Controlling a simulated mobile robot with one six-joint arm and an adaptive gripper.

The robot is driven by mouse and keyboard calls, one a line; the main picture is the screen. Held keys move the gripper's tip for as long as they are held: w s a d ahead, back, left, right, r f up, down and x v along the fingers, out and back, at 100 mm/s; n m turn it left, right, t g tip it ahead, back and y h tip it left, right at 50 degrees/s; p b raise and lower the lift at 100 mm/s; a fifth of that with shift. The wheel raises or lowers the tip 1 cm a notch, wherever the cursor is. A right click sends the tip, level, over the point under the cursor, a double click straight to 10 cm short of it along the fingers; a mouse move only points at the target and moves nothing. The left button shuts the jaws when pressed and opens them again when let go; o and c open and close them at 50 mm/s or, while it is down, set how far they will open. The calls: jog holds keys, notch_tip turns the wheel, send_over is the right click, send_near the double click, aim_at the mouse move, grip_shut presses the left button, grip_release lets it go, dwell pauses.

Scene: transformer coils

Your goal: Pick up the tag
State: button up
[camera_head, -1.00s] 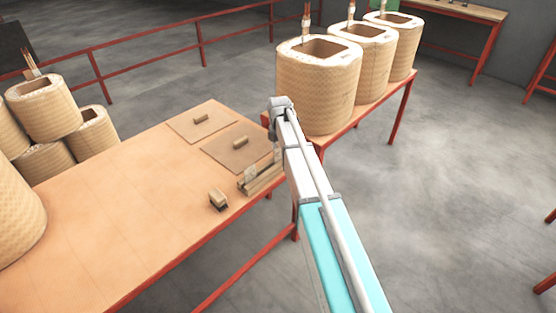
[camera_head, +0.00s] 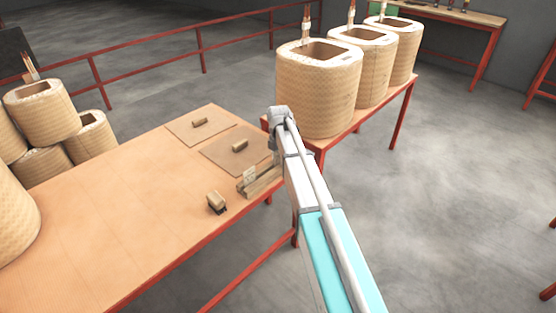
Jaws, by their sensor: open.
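A small pale card that looks like the tag (camera_head: 249,174) stands upright in a low wooden holder (camera_head: 262,184) at the right edge of the orange-topped table. It is too small to read. My arm crosses the view from the bottom right up to its wrist joint, just right of the holder and in front of the coil table. My gripper does not show; it seems hidden behind the arm. Part of the holder's right end is close to or behind the arm.
On the orange table (camera_head: 120,215) lie a small block-like object (camera_head: 216,203) and two brown boards (camera_head: 235,150) with small blocks on them. Large wrapped coils (camera_head: 318,90) stand on a red-legged table behind the arm. More coils (camera_head: 40,108) are at left.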

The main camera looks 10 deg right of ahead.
grip_shut()
jog(key=shift+r, duration=0.1)
dwell(0.4)
notch_tip(320, 180, up, 3)
jog(key=p, duration=0.2)
jog(key=shift+f+p, duration=0.2)
jog(key=shift+p, duration=0.15)
jog(key=s+a+r+p, duration=0.1)
jog(key=s+r+p, duration=0.9)
jog(key=s, duration=0.4)
jog(key=shift+a, duration=0.15)
jog(key=shift+r, duration=0.1)
